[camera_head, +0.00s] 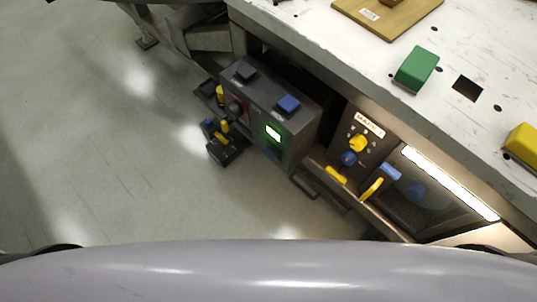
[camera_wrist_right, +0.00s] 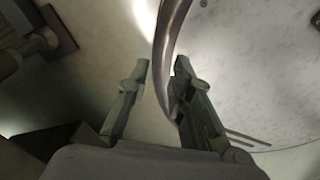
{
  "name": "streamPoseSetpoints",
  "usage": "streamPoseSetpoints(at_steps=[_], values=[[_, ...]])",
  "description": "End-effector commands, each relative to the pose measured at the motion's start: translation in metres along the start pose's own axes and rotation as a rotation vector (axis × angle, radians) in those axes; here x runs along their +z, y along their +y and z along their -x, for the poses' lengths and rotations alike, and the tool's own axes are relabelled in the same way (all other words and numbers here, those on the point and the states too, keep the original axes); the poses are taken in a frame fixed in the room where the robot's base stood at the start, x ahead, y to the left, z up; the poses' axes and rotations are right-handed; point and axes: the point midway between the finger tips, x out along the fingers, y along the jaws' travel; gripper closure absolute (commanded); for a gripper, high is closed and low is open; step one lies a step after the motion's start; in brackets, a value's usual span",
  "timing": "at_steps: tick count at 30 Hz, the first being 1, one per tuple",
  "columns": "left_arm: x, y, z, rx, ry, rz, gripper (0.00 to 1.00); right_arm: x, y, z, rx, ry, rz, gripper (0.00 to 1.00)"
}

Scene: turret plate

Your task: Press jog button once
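A dark grey control box (camera_head: 262,110) hangs at the left end of the bench in the head view. Its top carries a black button (camera_head: 245,72) and a blue button (camera_head: 288,105). Its front has a small lit green-white screen (camera_head: 273,133). No label reading "jog" is legible, so I cannot tell which button is the jog button. My right gripper (camera_wrist_right: 162,78) shows only in the right wrist view, fingers apart, with no box or button near it. A curved metallic edge (camera_wrist_right: 166,45) passes by the fingers; I cannot tell if it touches. My left gripper is in neither view.
The white bench top (camera_head: 330,35) holds a wooden board (camera_head: 375,22), a green block (camera_head: 417,68) and a yellow block (camera_head: 523,145). Below it are a labelled panel with a yellow knob (camera_head: 357,143) and a lit compartment (camera_head: 450,180). The floor (camera_head: 110,150) at left is clear.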

Motion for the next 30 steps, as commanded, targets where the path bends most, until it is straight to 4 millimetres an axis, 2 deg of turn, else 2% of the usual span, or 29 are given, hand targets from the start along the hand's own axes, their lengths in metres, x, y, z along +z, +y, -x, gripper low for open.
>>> streamPoseSetpoints(at_steps=[8, 30], values=[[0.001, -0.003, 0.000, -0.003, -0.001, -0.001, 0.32, -0.020, 0.002, 0.000, 0.002, 0.032, 0.001, 1.00], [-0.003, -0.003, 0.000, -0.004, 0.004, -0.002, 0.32, -0.014, -0.003, 0.000, -0.003, 0.021, 0.001, 1.00]])
